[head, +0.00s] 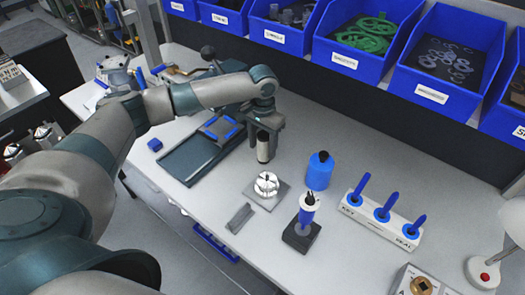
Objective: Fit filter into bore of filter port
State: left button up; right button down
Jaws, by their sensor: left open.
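My left gripper (264,156) points down above the table, up and left of a white slotted round part (266,184) on a grey square plate (280,194). It is open and apart from that part. A white-and-blue upright piece with a dark top (307,208) stands on a dark square block (301,237), right of and nearer than the slotted part. I cannot tell for sure which of these is the filter and which the filter port; no open bore shows clearly. My right gripper is not in view.
A blue bottle (319,171) stands behind the white-and-blue piece. A white rack (380,222) with blue-handled tools is at right. A grey bar (240,217) lies in front. Blue bins (352,64) line the back. A dark tray (194,158) lies at left.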

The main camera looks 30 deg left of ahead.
aim_at(263, 136)
pick_arm(q)
notch_tip(263, 136, up, 8)
jog(key=shift+r+b, duration=0.15)
jog(key=shift+b, duration=1.1)
jog(key=shift+r, duration=0.75)
jog(key=shift+o, duration=0.3)
jog(key=shift+d, duration=0.1)
